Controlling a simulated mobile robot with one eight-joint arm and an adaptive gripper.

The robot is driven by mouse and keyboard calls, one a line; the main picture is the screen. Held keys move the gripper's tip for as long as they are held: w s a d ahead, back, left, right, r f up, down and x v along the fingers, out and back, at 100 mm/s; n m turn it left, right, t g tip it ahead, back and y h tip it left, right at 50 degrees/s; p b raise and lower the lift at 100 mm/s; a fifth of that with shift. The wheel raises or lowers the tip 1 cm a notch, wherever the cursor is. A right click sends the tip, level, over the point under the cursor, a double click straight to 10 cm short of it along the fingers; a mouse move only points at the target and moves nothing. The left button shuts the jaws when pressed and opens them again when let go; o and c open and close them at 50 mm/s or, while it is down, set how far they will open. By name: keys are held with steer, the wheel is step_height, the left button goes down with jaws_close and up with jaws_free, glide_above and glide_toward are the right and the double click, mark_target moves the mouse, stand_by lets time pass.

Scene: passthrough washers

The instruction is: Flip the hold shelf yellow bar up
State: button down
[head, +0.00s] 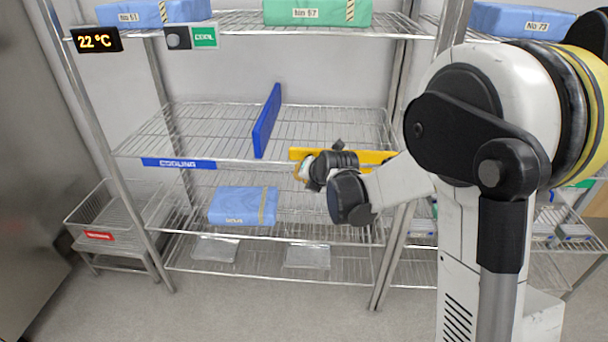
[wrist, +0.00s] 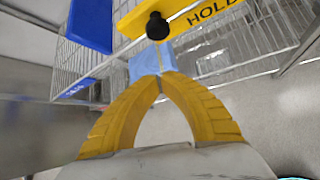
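The yellow bar (head: 375,157) lies level along the front edge of the middle shelf, partly hidden behind my arm in the head view. In the wrist view the yellow bar (wrist: 190,14) shows the word HOLD and a black knob (wrist: 158,26) near its left end. My gripper (wrist: 160,78) has its yellow fingers brought together at the tips, with nothing clearly held. The tips appear just below the knob in the wrist view, apart from it in the picture; the depth gap cannot be told. In the head view my gripper (head: 303,172) is in front of the bar's left end.
A blue divider (head: 267,121) stands upright on the middle shelf, left of the bar. A blue COOLING label (head: 180,163) is on the shelf's left front edge. A blue wrapped pack (head: 240,206) lies on the shelf below. A wire basket (head: 105,212) stands at left.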

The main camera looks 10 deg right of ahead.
steer(key=d+b+x, duration=0.1)
steer(key=b+x, duration=0.2)
steer(key=x, duration=0.6)
steer(key=r, duration=0.1)
steer(key=d+r+b, duration=0.1)
steer(key=r, duration=0.1)
steer(key=shift+s+r, duration=0.15)
steer(key=shift+r, duration=0.1)
